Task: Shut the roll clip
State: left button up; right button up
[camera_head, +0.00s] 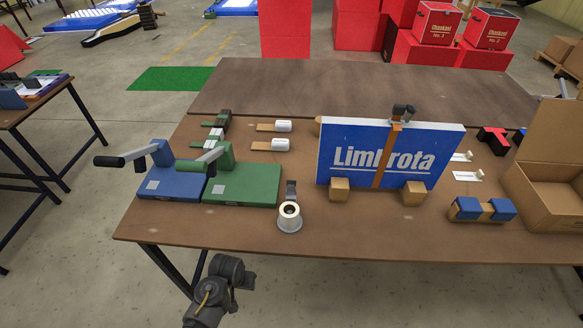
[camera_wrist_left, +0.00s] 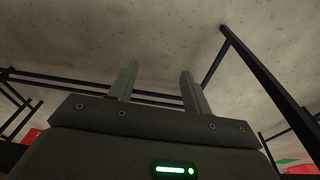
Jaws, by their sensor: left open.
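In the head view a white roll (camera_head: 289,217) stands on the near edge of the brown table, left of the lightbox. In the head view part of my arm shows below the table's front edge. My right gripper is in neither view.
A green board (camera_head: 243,184) and a blue board (camera_head: 173,183) with levers lie left of the roll. A cardboard box (camera_head: 555,143) stands at right. Bare tabletop (camera_head: 250,235) lies in front.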

pick_arm(q)
jog(key=shift+n+h, duration=0.3)
jog(key=w+r+p, duration=0.1)
jog(key=w+r, duration=0.1)
jog(key=r, duration=0.4)
jog(key=w+d+r+p, duration=0.1)
jog(key=w+r, duration=0.1)
jog(key=r, duration=0.4)
jog(key=w+d+r+p, duration=0.1)
jog(key=w+r, duration=0.1)
jog(key=r, duration=0.3)
jog(key=shift+w+d+r, duration=0.25)
jog(key=shift+w+r, duration=0.05)
jog(key=shift+r, duration=0.1)
jog(key=w+d+r, duration=0.6)
jog(key=w+r, duration=0.1)
jog(key=w, duration=0.3)
jog(key=g+y, duration=0.1)
jog(key=g, duration=0.1)
send_near(292, 181)
notch_tip(292, 181, down, 7)
jog(key=shift+s+a+r+p, duration=0.1)
jog(key=shift+s+r+p, duration=0.05)
jog(key=shift+p, duration=0.2)
jog(key=shift+f, duration=0.85)
jog(key=c, duration=1)
